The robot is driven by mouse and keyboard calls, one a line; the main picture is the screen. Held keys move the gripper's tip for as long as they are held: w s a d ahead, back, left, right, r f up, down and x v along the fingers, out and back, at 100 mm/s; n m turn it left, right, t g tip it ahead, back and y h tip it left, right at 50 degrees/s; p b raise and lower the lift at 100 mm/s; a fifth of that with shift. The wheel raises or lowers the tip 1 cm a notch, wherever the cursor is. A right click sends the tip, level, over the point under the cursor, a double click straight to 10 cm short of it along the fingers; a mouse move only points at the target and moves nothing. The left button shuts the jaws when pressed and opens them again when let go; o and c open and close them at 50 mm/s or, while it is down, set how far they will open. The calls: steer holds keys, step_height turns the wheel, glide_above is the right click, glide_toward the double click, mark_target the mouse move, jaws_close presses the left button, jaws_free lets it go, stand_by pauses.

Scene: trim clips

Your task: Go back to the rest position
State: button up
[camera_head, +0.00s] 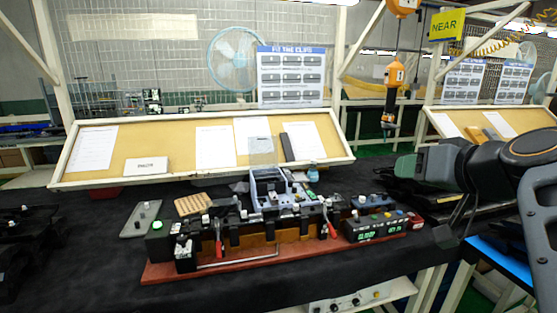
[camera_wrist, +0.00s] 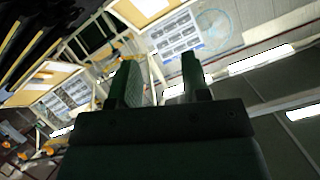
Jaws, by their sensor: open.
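My gripper (camera_wrist: 158,82) shows in the wrist view with its two dark fingers apart and nothing between them. Behind the fingers are a board, posters and ceiling lamps. In the head view my arm reaches in from the right, above the right end of the bench; the fingertips are hard to make out there. The clip fixture (camera_head: 275,235) stands on a red-brown base plate in the middle of the black bench, left of my arm and apart from it.
A grey plate (camera_head: 141,219) and a tan block (camera_head: 194,204) lie on the bench near the fixture. A control box with green displays (camera_head: 375,227) stands at its right end. An orange tool (camera_head: 395,76) hangs above the bench. A blue-edged surface (camera_head: 500,268) is at lower right.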

steer(key=s+f+m+g+h, duration=0.3)
steer(key=f+g, duration=0.3)
steer(key=f, duration=1.4)
steer(key=s+a+f+n+g+h+p, duration=0.1)
steer(key=s+a+f+n+g+p, duration=0.1)
steer(key=s+a+f, duration=0.4)
step_height(320, 180, down, 4)
steer(key=shift+a+r+n+g, duration=0.15)
steer(key=shift+a+n+g, duration=0.45)
steer(key=shift+a+n, duration=0.4)
